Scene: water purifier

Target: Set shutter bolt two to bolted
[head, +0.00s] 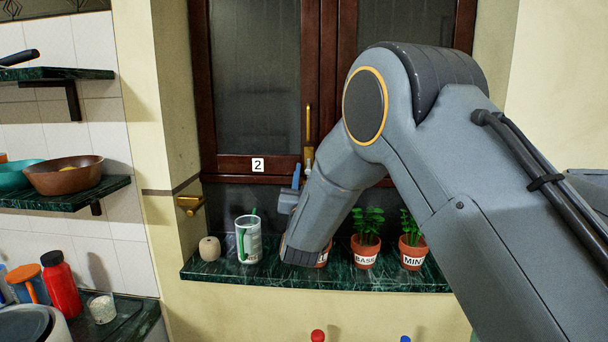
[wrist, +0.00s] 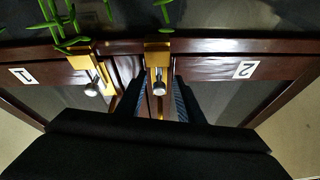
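Shutter bolt two (head: 308,155) is a brass bolt with a pale knob, at the lower inner corner of the shutter with the label 2 (head: 258,165). In the wrist view, bolt two (wrist: 158,50) is nearest the label 2 (wrist: 245,69), with its round metal knob facing me. My gripper (wrist: 160,92) is open, with one finger on each side of this knob. I cannot tell if either finger touches it. In the head view my gripper (head: 294,190) is partly hidden behind my arm, just below the bolt. The bolt's lower end is not clear.
A second brass bolt (wrist: 92,68) sits close to the left in the wrist view, by label 1 (wrist: 22,76).

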